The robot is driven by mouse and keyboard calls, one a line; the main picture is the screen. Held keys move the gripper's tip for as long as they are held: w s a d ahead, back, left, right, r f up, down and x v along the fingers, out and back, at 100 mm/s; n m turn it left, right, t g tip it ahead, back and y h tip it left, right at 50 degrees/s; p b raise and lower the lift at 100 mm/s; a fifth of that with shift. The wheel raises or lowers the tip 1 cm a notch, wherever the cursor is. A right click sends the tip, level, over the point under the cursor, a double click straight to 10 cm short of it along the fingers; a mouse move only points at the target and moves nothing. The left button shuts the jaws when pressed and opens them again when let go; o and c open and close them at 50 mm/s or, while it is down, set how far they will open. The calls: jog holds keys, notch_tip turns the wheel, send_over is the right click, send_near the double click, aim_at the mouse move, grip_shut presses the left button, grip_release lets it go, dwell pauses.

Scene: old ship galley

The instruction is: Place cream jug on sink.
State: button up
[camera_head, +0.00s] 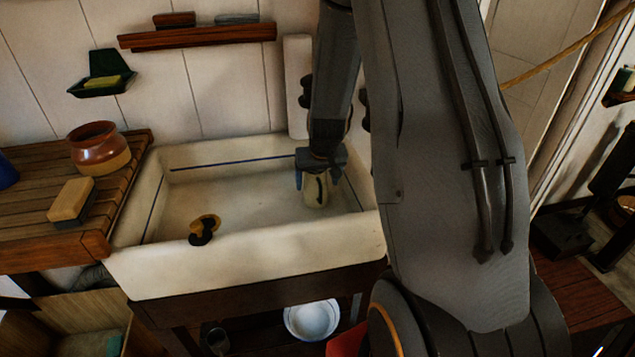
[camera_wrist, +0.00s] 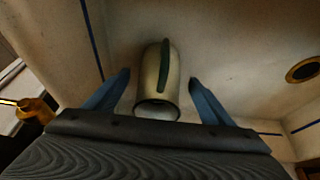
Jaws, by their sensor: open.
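The cream jug (camera_head: 316,190) is inside the white sink (camera_head: 245,262), towards its right end. It is cream with a dark green handle. In the wrist view the jug (camera_wrist: 152,92) lies between the two blue fingers of my gripper (camera_wrist: 158,95), with a visible gap on each side. My gripper (camera_head: 318,178) is open around the jug, reaching down into the sink. The sink floor (camera_wrist: 215,40) shows beyond the jug in the wrist view. Whether the jug's base touches the sink floor is hard to tell.
A dark and brass drain fitting (camera_head: 204,229) is in the sink's left part. A wooden counter (camera_head: 120,190) with a brown pot (camera_head: 98,150) and a sponge-like block (camera_head: 71,199) stands left. A shelf (camera_head: 198,36) is on the wall. A white basin (camera_head: 312,320) sits below.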

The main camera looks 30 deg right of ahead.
jog(key=b+v, duration=0.1)
jog(key=v, duration=0.6)
jog(key=shift+s+r, duration=0.1)
jog(key=s+a+r+n+g+y, duration=0.1)
jog(key=s+a+r+n+g, duration=0.1)
jog(key=s+a, duration=1.4)
notch_tip(320, 180, up, 2)
jog(key=shift+s+r+n, duration=0.2)
jog(key=shift+s+n, duration=0.4)
jog(key=shift+s, duration=0.25)
jog(key=shift+s, duration=0.1)
